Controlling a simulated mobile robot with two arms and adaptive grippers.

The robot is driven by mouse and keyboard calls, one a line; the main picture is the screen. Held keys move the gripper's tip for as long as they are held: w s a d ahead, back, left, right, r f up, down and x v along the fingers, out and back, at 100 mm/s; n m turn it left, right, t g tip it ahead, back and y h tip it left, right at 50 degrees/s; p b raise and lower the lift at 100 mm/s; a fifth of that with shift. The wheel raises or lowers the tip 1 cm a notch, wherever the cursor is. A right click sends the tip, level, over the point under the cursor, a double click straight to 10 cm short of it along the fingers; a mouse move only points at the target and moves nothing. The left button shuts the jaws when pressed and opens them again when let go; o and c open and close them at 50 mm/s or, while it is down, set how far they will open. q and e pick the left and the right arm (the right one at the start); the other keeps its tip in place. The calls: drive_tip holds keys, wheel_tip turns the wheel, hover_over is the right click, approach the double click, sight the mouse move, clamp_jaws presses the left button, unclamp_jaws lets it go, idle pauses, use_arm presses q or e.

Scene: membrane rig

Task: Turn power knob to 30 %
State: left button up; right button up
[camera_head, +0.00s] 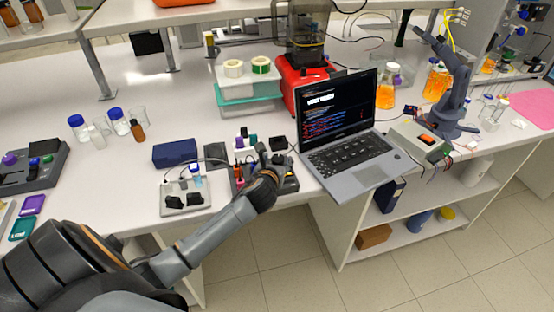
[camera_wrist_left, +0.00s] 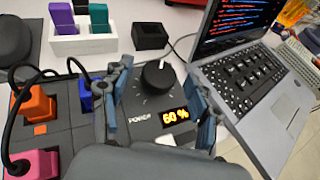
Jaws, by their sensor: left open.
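The power knob (camera_wrist_left: 158,76) is a round black dial with a white pointer line on a dark grey control box (camera_wrist_left: 60,140). Below it, a lit yellow display (camera_wrist_left: 174,115) beside the word POWER reads 60 %. My left gripper (camera_wrist_left: 160,95) is open over the box. Its two blue-grey fingers stand on either side of the knob in the picture, with a gap to each. In the head view my left gripper (camera_head: 267,170) is over the box, and my arm hides much of it and the knob. My right gripper is not in view.
An open laptop (camera_head: 350,160) stands close to the right of the box. A white holder (camera_wrist_left: 84,42) with colored blocks and a small black block (camera_wrist_left: 150,36) lie behind it. Orange (camera_wrist_left: 36,104) and blue (camera_wrist_left: 85,92) plugs with cables sit in the box's left side.

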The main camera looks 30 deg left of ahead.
use_arm(q)
drive_tip(key=shift+w+a+f, duration=0.1)
drive_tip(key=shift+w, duration=0.1)
drive_tip(key=c, duration=1.2)
drive_tip(key=shift+o, duration=0.2)
drive_tip(key=shift+n+y, duration=0.3)
